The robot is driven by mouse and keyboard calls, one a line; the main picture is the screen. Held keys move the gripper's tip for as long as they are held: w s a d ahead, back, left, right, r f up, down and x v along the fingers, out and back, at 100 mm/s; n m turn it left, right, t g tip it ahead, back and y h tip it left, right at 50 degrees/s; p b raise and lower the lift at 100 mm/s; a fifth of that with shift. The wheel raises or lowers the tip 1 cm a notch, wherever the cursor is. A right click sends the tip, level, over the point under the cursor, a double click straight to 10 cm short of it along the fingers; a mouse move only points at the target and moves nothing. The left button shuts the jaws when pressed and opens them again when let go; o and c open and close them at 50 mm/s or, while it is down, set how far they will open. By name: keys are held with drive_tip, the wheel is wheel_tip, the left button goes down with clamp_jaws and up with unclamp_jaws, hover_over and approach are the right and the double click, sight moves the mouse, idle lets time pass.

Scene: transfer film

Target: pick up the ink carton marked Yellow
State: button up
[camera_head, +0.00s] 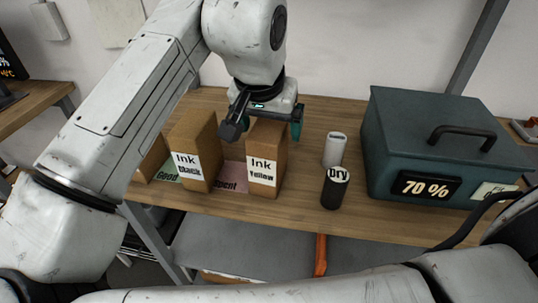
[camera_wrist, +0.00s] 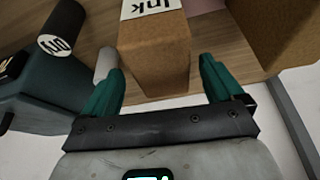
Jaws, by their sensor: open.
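The Ink Yellow carton (camera_head: 264,172) is a brown box with a white label, standing upright on the wooden table. My gripper (camera_head: 268,122) is at the top of this carton, open, with teal fingers. In the wrist view the carton (camera_wrist: 153,55) shows between and beyond the open fingers of my gripper (camera_wrist: 160,75); I cannot tell whether they touch it. Part of its top is hidden behind my gripper in the head view. The Ink Black carton (camera_head: 197,150) stands to its left; a brown carton (camera_wrist: 270,35) also shows at the right of the wrist view.
Another brown carton (camera_head: 152,160) is partly hidden by my arm. A green mat marked Good (camera_head: 167,177) and a pink mat marked Spent (camera_head: 230,178) lie on the table (camera_head: 300,194). A white cylinder (camera_head: 334,150), a black Dry cylinder (camera_head: 335,188) and a teal case (camera_head: 425,140) stand right.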

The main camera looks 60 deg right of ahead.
drive_tip(key=shift+x, duration=1.9)
drive_tip(key=shift+w+a+f, duration=0.1)
drive_tip(key=shift+w+f, duration=0.05)
drive_tip(key=shift+f, duration=0.15)
drive_tip(key=c, duration=1.5)
drive_tip(key=shift+c, duration=0.3)
drive_tip(key=shift+r, duration=0.2)
